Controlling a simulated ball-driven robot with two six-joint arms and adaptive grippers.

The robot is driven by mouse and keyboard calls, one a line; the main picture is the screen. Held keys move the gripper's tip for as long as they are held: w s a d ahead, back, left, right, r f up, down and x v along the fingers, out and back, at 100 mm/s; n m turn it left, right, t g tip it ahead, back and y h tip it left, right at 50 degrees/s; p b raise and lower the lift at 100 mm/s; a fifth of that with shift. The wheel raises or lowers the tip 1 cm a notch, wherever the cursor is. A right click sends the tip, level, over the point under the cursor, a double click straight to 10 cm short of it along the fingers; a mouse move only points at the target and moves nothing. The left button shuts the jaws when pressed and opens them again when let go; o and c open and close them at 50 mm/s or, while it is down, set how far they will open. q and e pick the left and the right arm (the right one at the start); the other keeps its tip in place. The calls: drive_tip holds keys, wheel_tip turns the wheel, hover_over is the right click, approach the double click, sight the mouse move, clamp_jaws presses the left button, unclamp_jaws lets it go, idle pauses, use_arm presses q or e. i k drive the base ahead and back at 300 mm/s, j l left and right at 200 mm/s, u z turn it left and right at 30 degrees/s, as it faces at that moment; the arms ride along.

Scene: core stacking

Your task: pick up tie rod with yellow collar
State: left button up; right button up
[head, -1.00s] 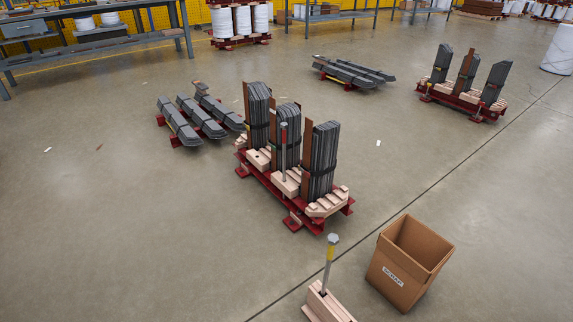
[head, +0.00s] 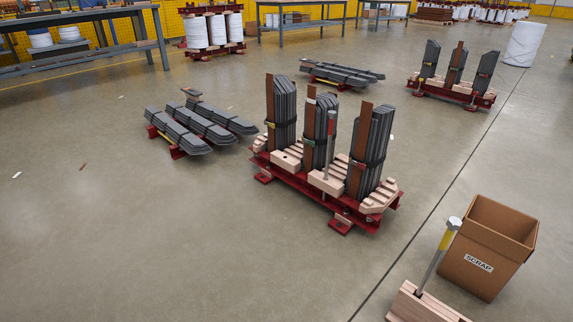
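The tie rod with the yellow collar (head: 437,255) stands at the lower right of the head view. It leans a little to the right, with a light hexagonal head on top and a yellow band below it. Its lower end sits in a pale wooden block (head: 424,305) that the bottom edge of the picture cuts off. Another rod (head: 330,145) stands upright in the middle core stand, in front of the dark stacks; I see no yellow collar on it. Neither of my grippers is in view.
A cardboard scrap box (head: 487,250) stands just right of the tie rod. The red core stand (head: 315,190) with tall dark stacks is at the centre. Low piles of dark laminations (head: 200,127) lie to its left.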

sight(454, 224)
drive_tip(key=z, duration=1.1)
